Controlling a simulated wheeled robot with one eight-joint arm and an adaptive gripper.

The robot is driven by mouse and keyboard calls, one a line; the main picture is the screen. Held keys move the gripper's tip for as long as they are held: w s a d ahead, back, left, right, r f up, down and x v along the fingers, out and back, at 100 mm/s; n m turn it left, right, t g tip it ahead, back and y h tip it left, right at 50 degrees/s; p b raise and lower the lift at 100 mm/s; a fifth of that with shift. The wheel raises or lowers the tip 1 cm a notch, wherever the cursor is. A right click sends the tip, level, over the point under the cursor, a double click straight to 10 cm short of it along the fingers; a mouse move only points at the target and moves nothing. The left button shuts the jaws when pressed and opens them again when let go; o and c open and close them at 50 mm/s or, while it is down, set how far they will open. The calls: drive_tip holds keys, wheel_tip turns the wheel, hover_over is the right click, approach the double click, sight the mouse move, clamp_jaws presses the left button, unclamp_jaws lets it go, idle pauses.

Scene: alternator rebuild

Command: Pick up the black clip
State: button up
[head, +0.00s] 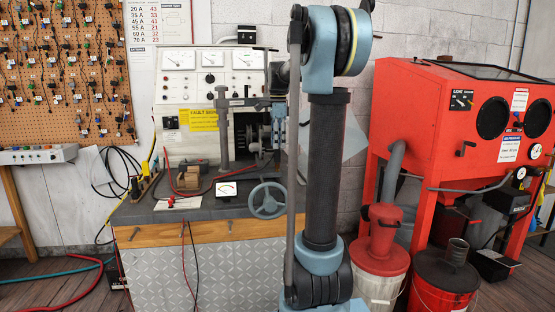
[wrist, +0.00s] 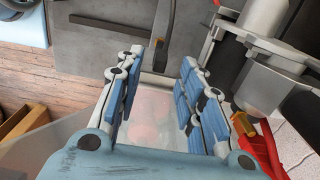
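I cannot pick out the black clip with certainty in either view. In the head view, a thin black lead (head: 192,262) and a red lead (head: 184,262) hang over the front of the workbench (head: 146,215). Small red and dark items (head: 172,203) lie near the bench's front edge, too small to make out. My gripper (wrist: 160,66) is open in the wrist view, with nothing between its blue-padded fingers. In the head view it is at the test stand, partly hidden by my arm.
A test panel with meters (head: 211,75) stands behind the bench. A small meter (head: 226,190) and a handwheel (head: 268,200) are at the bench front. A red blasting cabinet (head: 440,140) and red buckets (head: 446,275) stand right. A red part (wrist: 262,150) lies right of my fingers.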

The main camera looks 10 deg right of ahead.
sight(277, 152)
drive_tip(key=shift+a+f, duration=0.15)
drive_tip(key=shift+f, duration=2.3)
clamp_jaws()
